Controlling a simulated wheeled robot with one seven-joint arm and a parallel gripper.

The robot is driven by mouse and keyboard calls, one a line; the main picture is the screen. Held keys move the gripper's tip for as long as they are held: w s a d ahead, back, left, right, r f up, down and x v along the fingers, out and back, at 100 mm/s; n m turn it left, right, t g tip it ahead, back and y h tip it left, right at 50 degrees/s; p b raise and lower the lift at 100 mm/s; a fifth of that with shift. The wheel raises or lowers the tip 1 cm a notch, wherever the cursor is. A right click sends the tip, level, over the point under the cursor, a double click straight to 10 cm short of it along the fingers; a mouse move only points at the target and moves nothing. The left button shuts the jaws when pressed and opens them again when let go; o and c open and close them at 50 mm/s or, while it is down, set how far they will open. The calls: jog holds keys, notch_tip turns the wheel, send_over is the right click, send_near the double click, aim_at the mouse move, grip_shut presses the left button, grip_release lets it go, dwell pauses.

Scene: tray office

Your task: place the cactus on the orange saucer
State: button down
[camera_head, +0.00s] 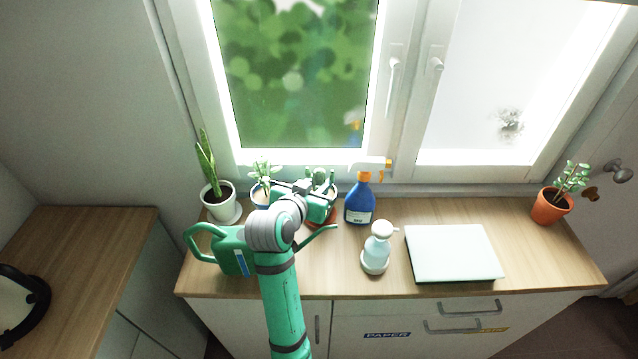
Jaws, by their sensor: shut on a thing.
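The cactus (319,175) is a small green plant by the window, and the rim of its pale pot (335,188) shows behind my gripper (322,199). My gripper is shut on the cactus pot, with its fingers hiding most of it. A strip of the orange saucer (318,223) shows just below and behind the gripper. The pot is above or over the saucer in this view. I cannot tell whether the pot's base touches it, because my arm and gripper cover that spot.
A blue spray bottle (360,202) stands close right of the gripper, a blue-potted plant (257,192) close left. A green watering can (232,252), snake plant (210,182), soap dispenser (377,250), white flat box or laptop (452,252) and terracotta-potted plant (551,206) share the wooden counter (520,225).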

jog(key=c, duration=1.5)
grip_release()
jog(key=shift+f, duration=0.1)
jog(key=shift+s+a+r, duration=0.1)
jog(key=shift+s+r, duration=0.05)
jog(key=shift+r, duration=0.05)
jog(key=v, duration=1.1)
jog(key=shift+s+a+r, duration=0.1)
jog(key=shift+s+a, duration=0.05)
jog(key=shift+s, duration=0.15)
